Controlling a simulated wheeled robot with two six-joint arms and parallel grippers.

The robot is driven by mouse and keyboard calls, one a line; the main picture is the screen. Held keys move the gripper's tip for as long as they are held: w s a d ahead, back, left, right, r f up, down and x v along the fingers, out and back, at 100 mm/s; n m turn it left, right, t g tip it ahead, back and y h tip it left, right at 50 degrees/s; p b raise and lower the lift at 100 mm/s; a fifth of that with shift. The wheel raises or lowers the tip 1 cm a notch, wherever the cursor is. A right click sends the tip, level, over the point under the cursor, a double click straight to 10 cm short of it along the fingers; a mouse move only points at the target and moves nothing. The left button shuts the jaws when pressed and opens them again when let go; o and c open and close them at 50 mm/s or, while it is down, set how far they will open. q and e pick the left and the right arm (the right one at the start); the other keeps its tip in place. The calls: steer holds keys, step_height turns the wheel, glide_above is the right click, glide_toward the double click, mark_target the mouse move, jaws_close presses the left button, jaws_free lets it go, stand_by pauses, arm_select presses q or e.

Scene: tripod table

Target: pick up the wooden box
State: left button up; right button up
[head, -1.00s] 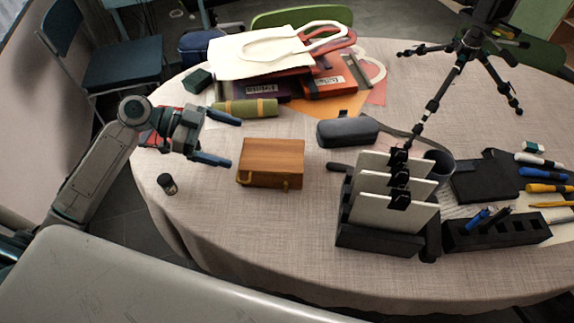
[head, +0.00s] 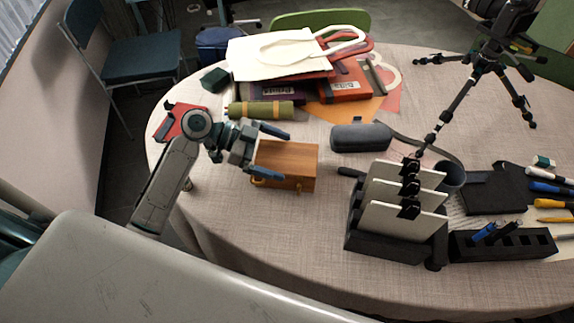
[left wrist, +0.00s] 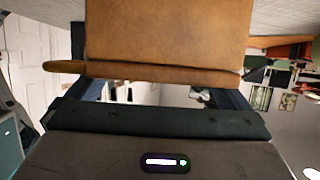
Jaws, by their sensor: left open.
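The wooden box (head: 292,168) sits on the cloth-covered round table, left of the black file holder, with small feet or handles on its near side. My left gripper (head: 268,150) is open at the box's left end. Contact cannot be told. My right gripper is not in view.
A green roll (head: 262,109) and a grey case (head: 360,137) lie behind the box. The file holder (head: 395,243) with white panels stands to the right. A tripod (head: 475,80) stands at the back right. Bare cloth (head: 285,225) lies in front of the box.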

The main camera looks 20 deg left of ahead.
arm_select(q)
steer(key=shift+d+f, duration=0.1)
steer(key=shift+d, duration=0.05)
steer(key=shift+c, duration=0.2)
steer(key=c, duration=1.7)
steer(key=shift+w+r, duration=0.1)
steer(key=shift+r, duration=0.1)
